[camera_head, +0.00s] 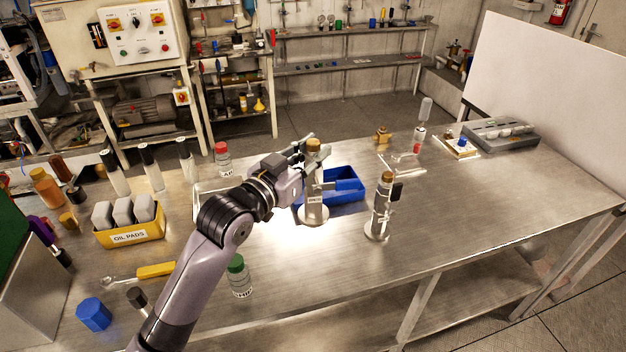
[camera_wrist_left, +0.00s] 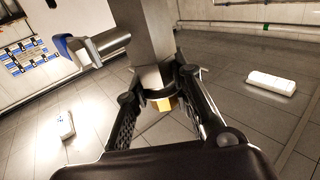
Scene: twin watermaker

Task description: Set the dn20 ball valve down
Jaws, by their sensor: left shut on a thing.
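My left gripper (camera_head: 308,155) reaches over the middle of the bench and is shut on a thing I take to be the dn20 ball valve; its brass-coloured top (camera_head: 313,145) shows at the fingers. In the left wrist view the gripper (camera_wrist_left: 163,88) has its fingers on either side of a grey metal body (camera_wrist_left: 150,40), with a yellow-brass part (camera_wrist_left: 165,104) between them. Directly below in the head view is a grey upright stand (camera_head: 314,212) with a round base on the bench. Whether valve and stand touch is hidden. The right gripper does not show.
A blue bin (camera_head: 348,187) lies just behind the stand. A second upright fitting (camera_head: 383,206) with a round base stands to the right. A green-capped bottle (camera_head: 239,277) and a yellow oil-pads box (camera_head: 131,233) are at the left. The right bench surface (camera_head: 500,210) is clear.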

